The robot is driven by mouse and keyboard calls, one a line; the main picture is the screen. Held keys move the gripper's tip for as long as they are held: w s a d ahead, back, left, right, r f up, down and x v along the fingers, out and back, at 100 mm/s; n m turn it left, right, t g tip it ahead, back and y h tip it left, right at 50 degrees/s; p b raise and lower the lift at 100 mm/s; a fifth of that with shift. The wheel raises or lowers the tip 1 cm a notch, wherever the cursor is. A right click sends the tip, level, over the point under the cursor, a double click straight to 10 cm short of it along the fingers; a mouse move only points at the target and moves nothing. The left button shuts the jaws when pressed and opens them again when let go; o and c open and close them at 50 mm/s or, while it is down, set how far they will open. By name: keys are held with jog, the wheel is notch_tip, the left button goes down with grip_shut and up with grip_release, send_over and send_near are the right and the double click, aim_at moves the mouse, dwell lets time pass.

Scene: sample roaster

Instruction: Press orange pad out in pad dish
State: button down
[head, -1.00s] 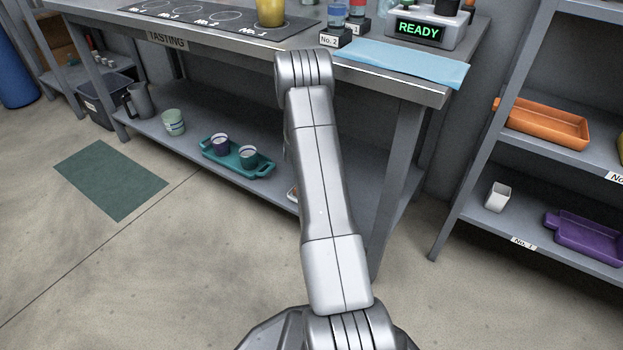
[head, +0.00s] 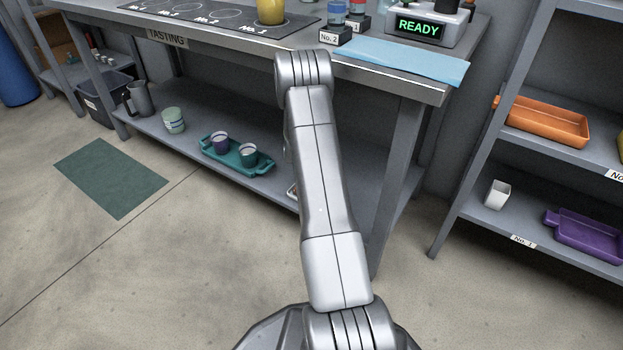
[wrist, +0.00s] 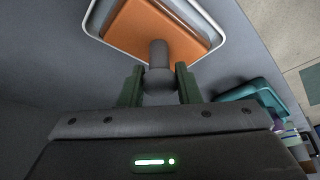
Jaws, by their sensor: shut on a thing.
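The orange pad (wrist: 152,32) fills most of the white-rimmed pad dish (wrist: 93,12) in the wrist view. A grey stem with a rounded knob (wrist: 158,82) stands at the pad's near edge. My gripper (wrist: 158,76) has its two dark green fingers shut on this knob. The pad appears to lie inside the dish rim; I cannot tell how hard it is pressed. In the head view my arm hides my gripper and the pad; only a sliver of the dish (head: 291,191) shows on the lower shelf beside my arm.
A teal tray (head: 262,171) with two cups stands left of the dish on the lower shelf; the tray also shows in the wrist view (wrist: 248,91). A pale green cup (head: 173,120) is further left. The tasting table top (head: 395,80) overhangs the shelf, and its leg (head: 398,170) stands right.

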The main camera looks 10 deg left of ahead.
jog(key=shift+r+p, duration=1.6)
jog(key=shift+r, duration=1.4)
jog(key=shift+d, duration=0.1)
